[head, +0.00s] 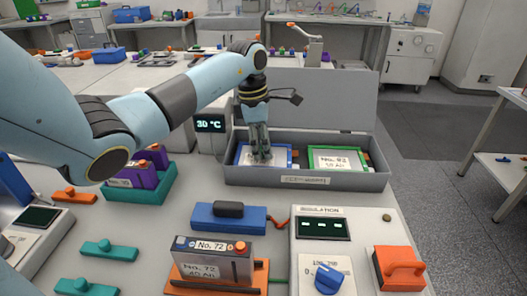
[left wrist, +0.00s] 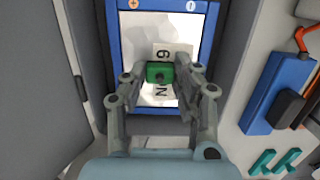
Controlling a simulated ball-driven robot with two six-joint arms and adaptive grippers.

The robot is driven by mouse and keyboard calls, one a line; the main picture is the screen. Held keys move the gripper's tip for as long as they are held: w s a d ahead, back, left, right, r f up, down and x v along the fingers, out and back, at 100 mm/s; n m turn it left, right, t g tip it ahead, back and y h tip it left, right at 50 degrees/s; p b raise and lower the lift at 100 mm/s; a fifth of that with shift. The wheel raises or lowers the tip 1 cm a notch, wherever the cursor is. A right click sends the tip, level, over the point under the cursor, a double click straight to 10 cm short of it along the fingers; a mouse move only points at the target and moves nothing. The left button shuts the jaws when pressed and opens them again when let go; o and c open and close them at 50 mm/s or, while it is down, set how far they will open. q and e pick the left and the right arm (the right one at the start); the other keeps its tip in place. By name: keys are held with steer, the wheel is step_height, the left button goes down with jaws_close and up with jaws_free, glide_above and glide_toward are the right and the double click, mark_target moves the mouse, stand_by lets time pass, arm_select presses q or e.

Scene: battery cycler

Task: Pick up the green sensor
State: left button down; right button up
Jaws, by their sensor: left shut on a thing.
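The green sensor (left wrist: 160,72) is a small green block with a dark centre, seen in the left wrist view between the fingertips of my left gripper (left wrist: 161,74). The gripper is shut on it from both sides. In the head view my left gripper (head: 261,157) points down over a blue-framed battery (head: 243,155) in the grey case (head: 300,176), and its fingers hide the sensor. In the left wrist view the sensor is over the battery's white label (left wrist: 150,30). I cannot tell whether it touches the battery. My right gripper is not in view.
A green-framed battery (head: 338,160) lies in the case's right side, below its raised lid (head: 330,98). A temperature display (head: 210,125) stands left of the case. In front are a blue tool (head: 228,218), battery No. 72 (head: 210,265) and the insulation tester (head: 320,245).

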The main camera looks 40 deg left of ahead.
arm_select(q)
steer(key=shift+r, duration=0.45)
steer(key=r, duration=0.1)
steer(key=d+r+b, duration=0.1)
steer(key=r, duration=0.1)
steer(key=shift+r, duration=0.3)
steer(key=s+d+r+p, duration=0.2)
steer(key=d+r, duration=0.4)
steer(key=d, duration=0.4)
steer(key=shift+s+d+r+p, duration=0.25)
steer(key=shift+s+p, duration=0.1)
steer(key=shift+p, duration=0.15)
